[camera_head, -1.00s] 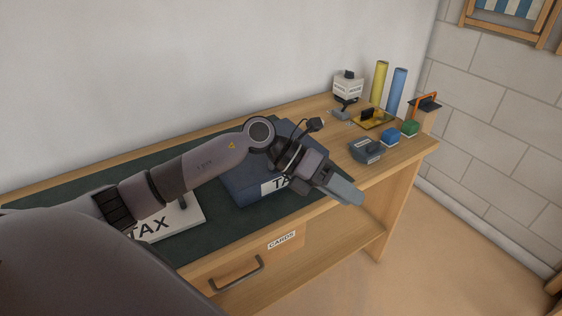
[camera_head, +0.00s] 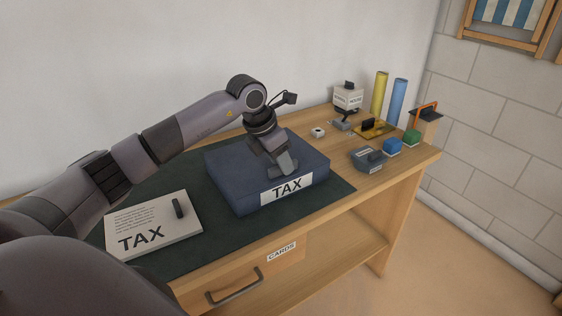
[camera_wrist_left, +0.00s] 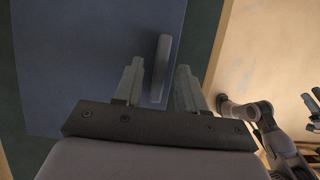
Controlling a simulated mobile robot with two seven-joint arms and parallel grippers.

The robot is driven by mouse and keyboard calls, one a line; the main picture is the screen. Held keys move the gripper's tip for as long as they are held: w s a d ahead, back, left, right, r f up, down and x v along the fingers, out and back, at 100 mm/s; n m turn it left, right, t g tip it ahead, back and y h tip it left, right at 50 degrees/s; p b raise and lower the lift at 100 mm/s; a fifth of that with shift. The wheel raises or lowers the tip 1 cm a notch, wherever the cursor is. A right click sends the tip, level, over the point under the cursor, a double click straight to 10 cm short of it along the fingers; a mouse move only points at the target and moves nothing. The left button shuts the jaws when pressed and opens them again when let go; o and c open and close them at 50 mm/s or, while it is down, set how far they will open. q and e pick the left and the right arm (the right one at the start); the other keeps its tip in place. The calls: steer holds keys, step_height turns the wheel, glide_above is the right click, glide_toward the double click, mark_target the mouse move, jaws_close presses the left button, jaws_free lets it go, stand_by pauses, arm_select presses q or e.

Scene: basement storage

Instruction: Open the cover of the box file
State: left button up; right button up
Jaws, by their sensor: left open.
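The blue box file (camera_head: 225,170) lies flat and closed on the dark green mat, with a white TAX label (camera_head: 287,188) on its front side. My left gripper (camera_head: 283,168) points down over the cover near the front edge. In the left wrist view my left gripper (camera_wrist_left: 159,68) is open, with one finger on each side of a grey upright tab (camera_wrist_left: 161,60) near the edge of the blue cover (camera_wrist_left: 85,60). Whether the fingers touch the tab cannot be told. In the head view the gripper hides the tab.
A white TAX card (camera_head: 150,222) with a dark bar lies left of the box. To the right stand a grey device (camera_head: 367,158), blue (camera_head: 393,146) and green (camera_head: 411,137) blocks, and yellow (camera_head: 379,95) and blue (camera_head: 397,99) cylinders. A drawer handle (camera_head: 235,288) sticks out in front.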

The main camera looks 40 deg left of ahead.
arm_select(q)
steer(key=shift+w+d+f, duration=0.1)
steer(key=shift+f, duration=0.3)
jaws_close()
steer(key=shift+r, duration=0.1)
